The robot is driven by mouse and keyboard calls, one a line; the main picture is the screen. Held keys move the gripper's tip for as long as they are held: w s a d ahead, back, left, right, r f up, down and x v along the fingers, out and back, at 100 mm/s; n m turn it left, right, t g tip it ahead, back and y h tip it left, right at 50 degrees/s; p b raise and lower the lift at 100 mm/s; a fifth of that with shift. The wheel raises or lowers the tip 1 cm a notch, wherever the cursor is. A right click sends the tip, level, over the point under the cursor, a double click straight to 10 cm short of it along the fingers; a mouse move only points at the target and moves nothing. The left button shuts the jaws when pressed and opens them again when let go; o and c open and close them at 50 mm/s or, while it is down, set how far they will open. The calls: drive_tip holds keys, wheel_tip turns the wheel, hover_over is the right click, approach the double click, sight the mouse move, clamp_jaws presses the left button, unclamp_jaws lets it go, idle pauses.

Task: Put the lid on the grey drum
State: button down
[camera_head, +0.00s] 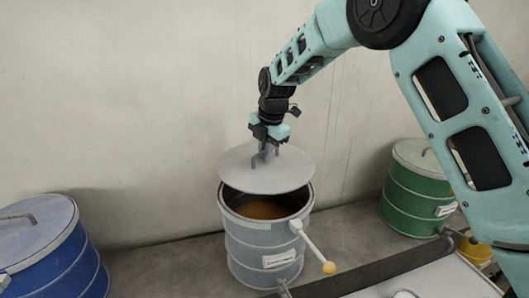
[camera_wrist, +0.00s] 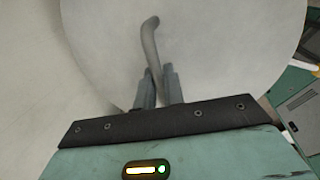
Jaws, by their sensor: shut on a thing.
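The grey drum (camera_head: 264,243) stands open on the floor in the middle of the head view, with brown contents (camera_head: 265,209) showing inside. My gripper (camera_head: 266,150) is above it, shut on the handle of the round grey lid (camera_head: 285,175). The lid is held over the drum, roughly level, with a gap at the front through which the contents show. Whether its back edge touches the rim is hidden. In the wrist view the lid (camera_wrist: 220,50) fills the upper middle, and its bent handle (camera_wrist: 150,45) runs between my fingertips (camera_wrist: 159,88).
A lidded blue drum (camera_head: 60,265) stands left and a lidded green drum (camera_head: 410,210) right. A dark beam (camera_head: 375,275) and a pale surface lie in front. A plain wall is behind.

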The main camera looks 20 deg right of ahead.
drive_tip(key=shift+f+b, duration=2.45)
drive_tip(key=shift+f, duration=1.45)
drive_tip(key=shift+f+b, duration=0.35)
drive_tip(key=shift+f, duration=0.1)
drive_tip(key=c, duration=1.4)
unclamp_jaws()
drive_tip(key=shift+r, duration=0.1)
